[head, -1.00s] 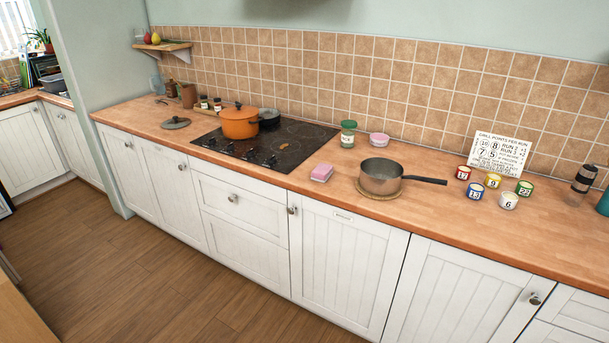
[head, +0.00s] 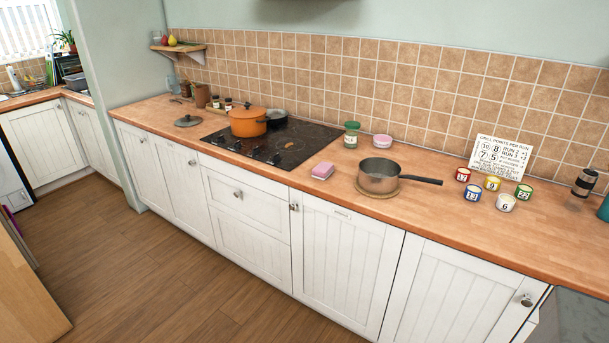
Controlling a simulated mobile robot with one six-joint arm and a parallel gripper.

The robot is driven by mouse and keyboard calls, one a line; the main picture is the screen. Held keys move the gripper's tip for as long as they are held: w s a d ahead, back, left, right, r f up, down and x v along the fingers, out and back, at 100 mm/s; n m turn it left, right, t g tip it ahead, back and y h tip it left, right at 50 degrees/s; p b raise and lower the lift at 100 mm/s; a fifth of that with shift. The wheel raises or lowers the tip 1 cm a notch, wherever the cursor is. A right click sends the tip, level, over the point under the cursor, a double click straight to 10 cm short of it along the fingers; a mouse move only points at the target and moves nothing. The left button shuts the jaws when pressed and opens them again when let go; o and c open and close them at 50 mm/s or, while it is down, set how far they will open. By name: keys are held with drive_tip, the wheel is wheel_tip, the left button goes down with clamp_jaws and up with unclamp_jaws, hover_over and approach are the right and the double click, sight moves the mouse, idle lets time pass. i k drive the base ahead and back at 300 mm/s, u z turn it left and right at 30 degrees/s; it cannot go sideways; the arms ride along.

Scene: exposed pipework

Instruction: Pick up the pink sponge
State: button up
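The pink sponge (head: 322,171) lies on the wooden countertop (head: 290,199), near its front edge. It sits between the black hob and the grey saucepan, with clear wood around it. It looks like a small block with a pink top and a paler lower part. My gripper is not in view in the head view.
A grey saucepan (head: 379,176) on a round mat stands right of the sponge, its handle pointing right. The hob (head: 270,145) with an orange pot (head: 248,121) is to the left. A green-lidded jar (head: 351,136) and pink-lidded tub (head: 382,141) stand behind. Numbered tins (head: 473,194) are farther right.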

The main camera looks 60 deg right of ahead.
sight(322, 169)
drive_tip(key=u, duration=1)
drive_tip(key=k, duration=1.1)
drive_tip(key=z, duration=0.75)
drive_tip(key=i, duration=1.05)
drive_tip(key=u, duration=0.15)
